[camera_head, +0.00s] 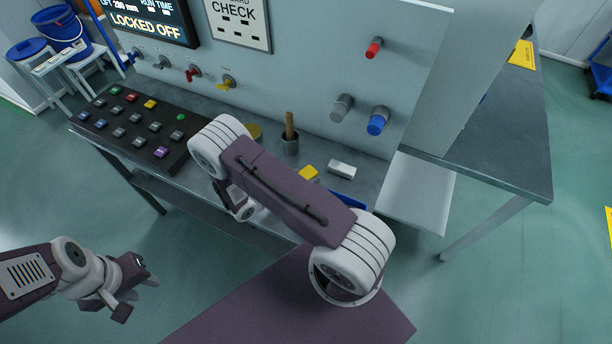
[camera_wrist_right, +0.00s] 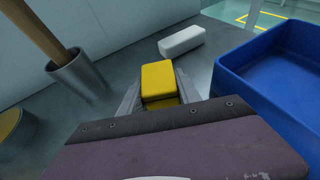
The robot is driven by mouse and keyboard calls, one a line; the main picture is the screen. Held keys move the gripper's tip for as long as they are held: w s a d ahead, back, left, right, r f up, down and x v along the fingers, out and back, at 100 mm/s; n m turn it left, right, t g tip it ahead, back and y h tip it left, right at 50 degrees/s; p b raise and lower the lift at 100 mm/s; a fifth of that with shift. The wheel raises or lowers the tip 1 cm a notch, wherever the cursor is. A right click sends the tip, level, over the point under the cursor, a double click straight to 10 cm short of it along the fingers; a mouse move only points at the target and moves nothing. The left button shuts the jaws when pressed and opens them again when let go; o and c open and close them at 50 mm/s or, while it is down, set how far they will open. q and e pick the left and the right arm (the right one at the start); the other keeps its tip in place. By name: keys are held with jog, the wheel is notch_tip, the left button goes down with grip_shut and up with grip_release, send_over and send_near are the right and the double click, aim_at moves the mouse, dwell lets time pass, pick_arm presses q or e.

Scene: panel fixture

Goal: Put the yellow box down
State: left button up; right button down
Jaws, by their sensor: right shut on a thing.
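The yellow box (camera_wrist_right: 158,78) sits between the fingers of my right gripper (camera_wrist_right: 158,92) in the right wrist view, and the gripper is shut on it. In the head view the yellow box (camera_head: 309,173) shows just past my right arm, which hides the right gripper. I cannot tell whether the box touches the bench top or is a little above it. My left gripper (camera_head: 137,298) is open and empty at the lower left, away from the bench.
A blue bin (camera_wrist_right: 232,80) stands right of the yellow box. A white block (camera_wrist_right: 182,41) lies behind it. A metal cup (camera_wrist_right: 78,75) with a wooden handle is at the left. A black button panel (camera_head: 135,128) is further left.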

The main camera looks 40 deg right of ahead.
jog(key=c, duration=0.9)
grip_release()
jog(key=shift+f, duration=0.1)
jog(key=shift+o, duration=0.2)
jog(key=shift+a+r, duration=0.1)
jog(key=shift+r, duration=0.15)
jog(key=v, duration=1.1)
jog(key=shift+a+r+b, duration=0.1)
jog(key=shift+a+b, duration=0.2)
jog(key=shift+a, duration=0.1)
jog(key=shift+s+d+r+g, duration=0.1)
jog(key=shift+s+g, duration=0.1)
jog(key=shift+g, duration=0.1)
jog(key=s+m+g+y, duration=0.1)
jog(key=s+m+y, duration=0.1)
jog(key=m, duration=0.1)
jog(key=s+r+m+g+y, duration=0.1)
jog(key=s+m+y, duration=0.1)
jog(key=s+r+m+g+y, duration=0.1)
jog(key=s+m+y, duration=0.1)
jog(key=m, duration=0.1)
jog(key=shift+s+m+g+y, duration=0.3)
jog(key=shift+s+g, duration=0.1)
jog(key=a+r+m+t+y, duration=0.3)
jog(key=m+y, duration=0.4)
jog(key=m, duration=0.3)
notch_tip(320, 180, up, 2)
jog(key=shift+a+m+t, duration=0.2)
jog(key=shift+m+t, duration=0.2)
jog(key=shift+t, duration=0.3)
